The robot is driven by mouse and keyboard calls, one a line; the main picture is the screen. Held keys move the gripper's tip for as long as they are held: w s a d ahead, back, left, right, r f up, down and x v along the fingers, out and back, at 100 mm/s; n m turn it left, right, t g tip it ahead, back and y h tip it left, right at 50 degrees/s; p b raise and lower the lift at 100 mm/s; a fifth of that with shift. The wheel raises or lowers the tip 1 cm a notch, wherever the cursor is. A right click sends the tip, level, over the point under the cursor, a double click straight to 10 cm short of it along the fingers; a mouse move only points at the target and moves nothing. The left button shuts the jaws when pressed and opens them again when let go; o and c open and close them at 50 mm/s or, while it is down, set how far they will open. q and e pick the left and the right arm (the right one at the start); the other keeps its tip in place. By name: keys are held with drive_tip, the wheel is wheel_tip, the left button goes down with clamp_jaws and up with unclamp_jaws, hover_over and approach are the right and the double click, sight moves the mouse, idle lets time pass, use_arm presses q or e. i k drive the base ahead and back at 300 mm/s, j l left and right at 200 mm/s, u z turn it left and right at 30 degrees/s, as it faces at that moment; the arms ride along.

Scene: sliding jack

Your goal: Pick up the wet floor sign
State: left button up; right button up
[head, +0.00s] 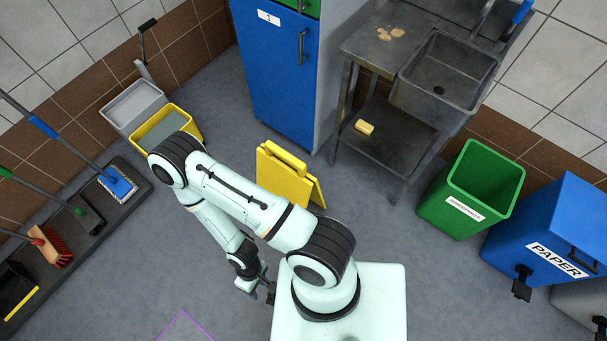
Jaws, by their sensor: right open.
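The yellow wet floor sign (283,172) stands on the grey floor in front of the blue cabinet, its two panels spread apart. My left gripper is not in view.
A yellow mop bucket (190,119) stands left of the sign, and a blue cabinet (273,75) behind it. A metal sink table (369,146), green bin (462,206) and blue paper bin (556,232) stand right. Brushes line the left wall. A purple outline (183,311) marks the floor.

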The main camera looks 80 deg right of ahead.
sight(278, 172)
drive_tip(key=k+l, duration=0.7)
drive_tip(key=l, duration=0.1)
